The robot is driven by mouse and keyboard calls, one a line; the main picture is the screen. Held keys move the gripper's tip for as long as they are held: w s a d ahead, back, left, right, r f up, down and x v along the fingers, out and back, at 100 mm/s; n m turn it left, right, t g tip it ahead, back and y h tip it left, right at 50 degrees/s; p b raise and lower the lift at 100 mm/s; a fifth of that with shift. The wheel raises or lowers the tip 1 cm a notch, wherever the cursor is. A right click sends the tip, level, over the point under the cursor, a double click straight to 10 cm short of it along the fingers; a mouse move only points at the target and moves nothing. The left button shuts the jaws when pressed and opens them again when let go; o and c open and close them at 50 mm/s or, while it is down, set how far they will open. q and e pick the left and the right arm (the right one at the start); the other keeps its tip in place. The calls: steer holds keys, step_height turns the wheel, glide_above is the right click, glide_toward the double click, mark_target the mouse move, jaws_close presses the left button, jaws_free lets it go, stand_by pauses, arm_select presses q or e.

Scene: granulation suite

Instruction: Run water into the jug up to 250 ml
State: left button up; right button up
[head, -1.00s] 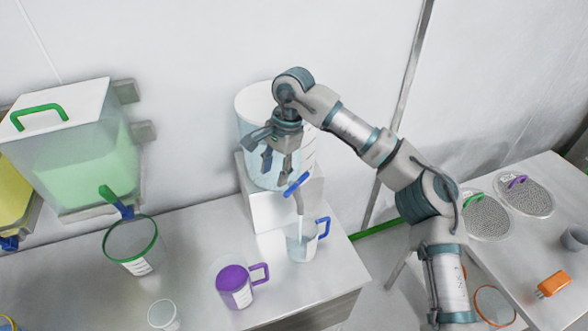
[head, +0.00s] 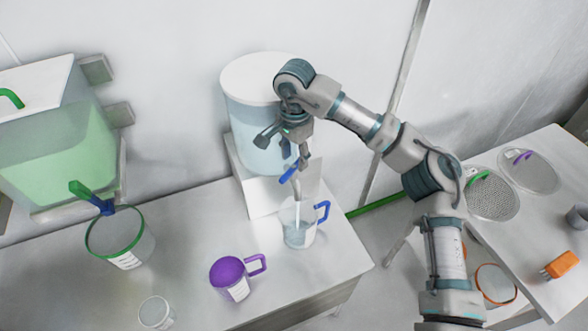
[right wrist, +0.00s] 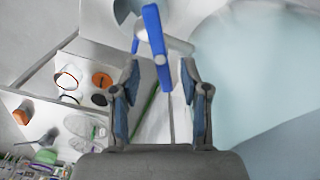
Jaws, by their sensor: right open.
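The clear jug (head: 299,228) with a blue handle stands upright under the tap of the white-lidded water tank (head: 255,125). A thin pale stream runs from the spout into it, and bluish water shows in its lower part. I cannot read its level marks. The tap's blue lever (head: 289,172) is slanted above the spout. My right gripper (head: 296,153) is open just above the lever. In the right wrist view the blue lever (right wrist: 155,45) stands between and just beyond the two parted fingertips (right wrist: 160,80). My left gripper is out of view.
A green-rimmed container (head: 118,243) and a green-filled tank (head: 55,150) are further left. Sieve discs (head: 492,196) and an orange brush (head: 560,264) lie on the right table.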

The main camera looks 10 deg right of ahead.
mark_target(294, 166)
step_height(294, 166, down, 5)
steer(key=shift+a+r, duration=0.1)
steer(key=shift+a, duration=0.05)
steer(key=shift+c, duration=0.3)
jaws_close()
